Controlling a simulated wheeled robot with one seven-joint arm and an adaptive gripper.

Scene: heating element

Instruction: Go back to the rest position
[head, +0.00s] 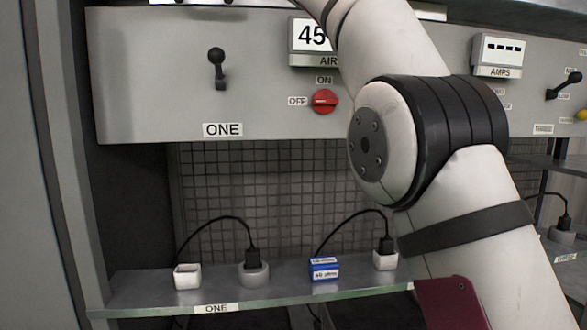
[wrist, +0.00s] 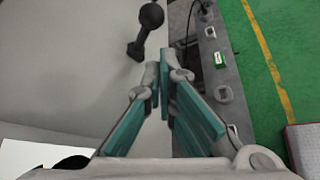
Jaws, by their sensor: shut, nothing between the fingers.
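My gripper (wrist: 163,72) shows in the wrist view with its teal-padded fingers together and nothing between them. A black ball-ended lever (wrist: 137,47) on a grey panel lies just beyond the fingertips, a little to the left. I see a gap between the fingers and the lever in the picture, but cannot tell the depth. In the head view my arm (head: 450,200) rises across the right half and leaves at the top, so my gripper is out of that view.
The grey panel (head: 160,80) carries a black lever (head: 217,68), a red knob (head: 324,101) and an AMPS display (head: 498,50). Below, a shelf (head: 140,291) holds several plugs and a blue box (head: 324,269). The wrist view shows green floor (wrist: 245,50) at the right.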

